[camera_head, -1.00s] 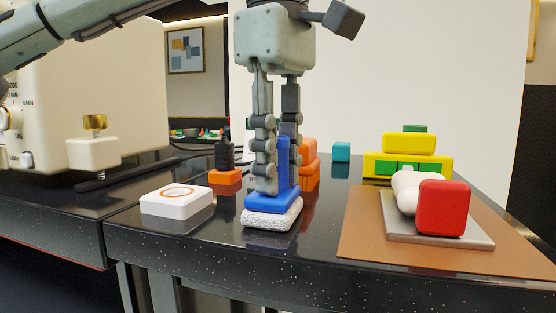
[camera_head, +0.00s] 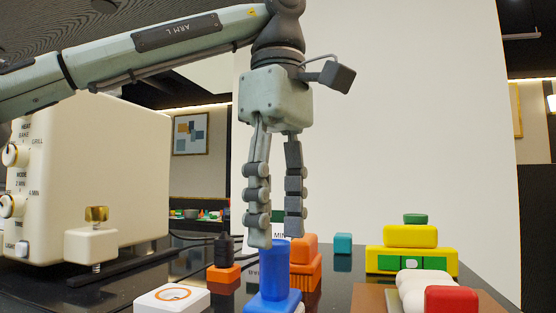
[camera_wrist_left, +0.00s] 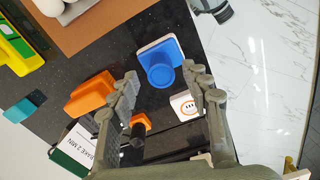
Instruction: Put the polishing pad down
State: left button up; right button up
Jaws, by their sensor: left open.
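The polishing pad (camera_head: 273,290) has a blue upright handle on a blue base; its lower part is cut off by the bottom of the head view. In the left wrist view the polishing pad (camera_wrist_left: 160,66) stands on the black counter near its edge, with a pale rim under the blue base. My left gripper (camera_head: 276,239) points down over the handle, its fingers apart and empty. In the left wrist view the fingers of my left gripper (camera_wrist_left: 164,84) are spread, with the handle just beyond them.
A white device with an orange ring (camera_head: 172,299) and an orange block with a dark top (camera_head: 223,272) stand left of the pad. Orange blocks (camera_head: 305,265) are close behind. A cream oven (camera_head: 85,180) fills the left. Yellow blocks (camera_head: 411,262) and a red block (camera_head: 451,299) are at right.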

pick_arm(q)
notch_tip(320, 180, up, 7)
jog(key=shift+f, duration=0.15)
dwell(0.4)
jog(key=shift+f, duration=0.1)
